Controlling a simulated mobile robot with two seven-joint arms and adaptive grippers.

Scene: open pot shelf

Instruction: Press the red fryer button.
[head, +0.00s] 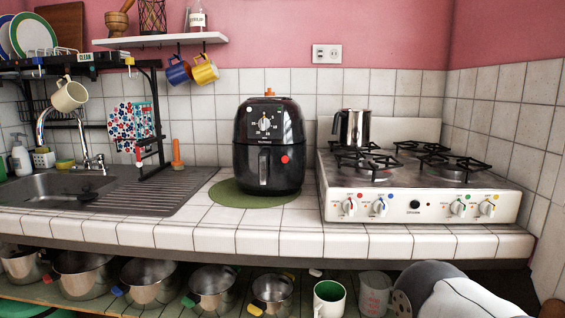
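A black air fryer (252,150) stands upright on a round green mat (232,196) on the tiled counter. The red button (285,159) is a small round disc on the right part of its front, beside the drawer handle (264,167). A dial (264,124) sits above it on the front panel. An orange piece shows on top of the fryer. Neither of my grippers is in view. A grey and white part at the lower right looks like a link of my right arm, and nothing of mine touches the fryer.
A white stove (415,205) with several knobs and a metal kettle (352,127) is right of the fryer. A sink (70,186) and dish rack are left. Pots (150,282) and a green-lined mug (329,298) stand on the shelf below. The counter before the fryer is clear.

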